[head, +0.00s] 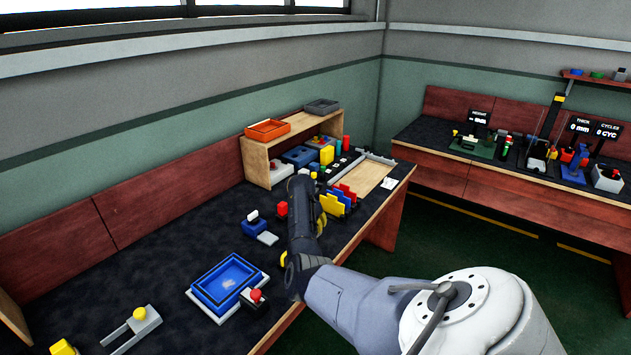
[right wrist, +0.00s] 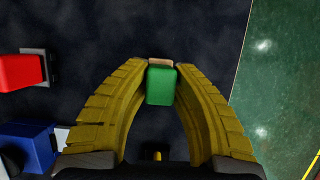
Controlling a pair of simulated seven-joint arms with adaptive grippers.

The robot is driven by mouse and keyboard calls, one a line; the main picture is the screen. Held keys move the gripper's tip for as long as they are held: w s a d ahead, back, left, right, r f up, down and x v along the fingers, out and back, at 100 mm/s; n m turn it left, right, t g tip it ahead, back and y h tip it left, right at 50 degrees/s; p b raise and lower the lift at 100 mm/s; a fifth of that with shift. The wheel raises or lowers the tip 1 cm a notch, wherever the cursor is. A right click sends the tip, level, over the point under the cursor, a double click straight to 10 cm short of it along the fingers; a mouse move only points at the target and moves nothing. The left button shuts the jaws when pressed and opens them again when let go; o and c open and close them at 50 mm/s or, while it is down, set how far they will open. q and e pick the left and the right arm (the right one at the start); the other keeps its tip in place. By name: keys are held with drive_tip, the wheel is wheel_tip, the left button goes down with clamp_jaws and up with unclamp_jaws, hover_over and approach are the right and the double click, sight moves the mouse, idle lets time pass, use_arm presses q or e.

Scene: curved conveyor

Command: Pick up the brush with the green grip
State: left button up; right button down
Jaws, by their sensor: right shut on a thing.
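The brush with the green grip (right wrist: 161,86) shows in the right wrist view as a green block with a tan strip along its far edge. It is between the tips of the curved yellow fingers of my right gripper (right wrist: 163,72), which is shut on it. The dark bench top lies beyond it; I cannot tell whether the brush touches the bench. In the head view my right arm reaches over the bench and hides the brush. My left gripper is not in view.
A red block (right wrist: 20,71) and a blue block (right wrist: 30,145) are left of the fingers in the right wrist view. In the head view a blue tray (head: 228,282) lies left of my arm, and a wooden shelf (head: 258,165) and yellow plates (head: 331,204) stand beyond.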

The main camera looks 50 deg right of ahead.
wheel_tip(320, 180, up, 20)
idle(0.9)
drive_tip(key=c, duration=1.7)
unclamp_jaws()
clamp_jaws()
